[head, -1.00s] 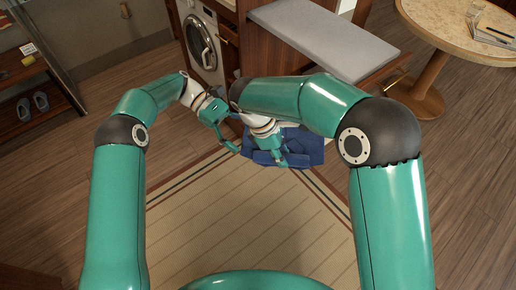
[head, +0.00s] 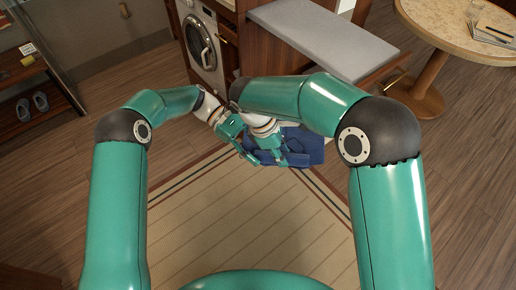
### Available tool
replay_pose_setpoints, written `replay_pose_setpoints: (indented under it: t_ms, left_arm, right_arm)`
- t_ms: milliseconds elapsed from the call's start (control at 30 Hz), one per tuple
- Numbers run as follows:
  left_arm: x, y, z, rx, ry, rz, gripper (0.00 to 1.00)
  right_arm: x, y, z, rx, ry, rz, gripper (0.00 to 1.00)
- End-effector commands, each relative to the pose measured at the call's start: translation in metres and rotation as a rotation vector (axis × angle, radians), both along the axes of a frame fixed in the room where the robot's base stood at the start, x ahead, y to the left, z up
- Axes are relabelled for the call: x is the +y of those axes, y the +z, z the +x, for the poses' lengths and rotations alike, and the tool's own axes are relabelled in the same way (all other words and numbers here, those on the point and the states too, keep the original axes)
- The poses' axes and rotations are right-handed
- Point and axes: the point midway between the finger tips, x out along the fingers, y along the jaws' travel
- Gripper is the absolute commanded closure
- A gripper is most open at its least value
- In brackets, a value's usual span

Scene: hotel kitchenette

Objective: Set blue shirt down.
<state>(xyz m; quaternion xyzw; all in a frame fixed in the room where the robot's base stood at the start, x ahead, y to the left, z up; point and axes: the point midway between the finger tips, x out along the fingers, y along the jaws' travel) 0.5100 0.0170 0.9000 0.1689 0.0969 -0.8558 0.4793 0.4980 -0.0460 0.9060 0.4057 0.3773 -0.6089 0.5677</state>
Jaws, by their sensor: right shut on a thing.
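The blue shirt (head: 308,146) is a bunched dark blue cloth in the middle of the head view, above the far end of the striped rug. My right gripper (head: 279,160) is shut on the shirt, and its arm covers part of the cloth. My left gripper (head: 252,157) is at the left edge of the shirt, close beside the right gripper. Its fingertips overlap the cloth in the picture, and I cannot tell whether they touch or grip it. How high the shirt is above the floor is also unclear.
A striped rug (head: 235,215) covers the floor in front of me. A cushioned bench (head: 325,40) and a washing machine (head: 203,43) stand beyond. A round table (head: 450,30) is at the upper right, and a shoe rack (head: 45,85) with slippers at the left.

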Motion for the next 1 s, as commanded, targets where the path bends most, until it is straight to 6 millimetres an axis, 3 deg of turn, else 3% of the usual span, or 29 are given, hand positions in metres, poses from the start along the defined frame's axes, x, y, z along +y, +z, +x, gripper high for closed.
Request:
replay_pose_setpoints:
  t_ms: [33, 200, 233, 400, 767, 1000]
  left_arm:
    - [-0.001, 0.0, 0.001, -0.003, 0.004, -0.001, 0.66]
    - [-0.001, 0.0, 0.002, -0.005, 0.007, -0.001, 0.94]
    - [-0.002, 0.001, 0.002, -0.007, 0.007, -0.002, 0.97]
    - [-0.001, 0.0, 0.002, -0.006, 0.005, -0.002, 1.0]
    - [0.0, 0.0, 0.0, -0.003, 0.0, 0.001, 1.0]
    - [0.0, -0.001, -0.001, -0.001, -0.002, 0.002, 1.0]
  right_arm:
    - [0.002, 0.001, -0.001, 0.001, 0.001, 0.003, 1.0]
    - [0.003, 0.001, -0.001, 0.003, 0.003, 0.005, 1.0]
    - [0.003, 0.001, -0.001, 0.003, 0.003, 0.005, 0.68]
    - [0.002, 0.001, -0.001, 0.001, 0.004, 0.004, 0.4]
    - [0.002, 0.003, 0.0, -0.001, 0.003, 0.002, 0.4]
    - [0.013, 0.028, 0.002, -0.008, 0.003, 0.005, 0.4]
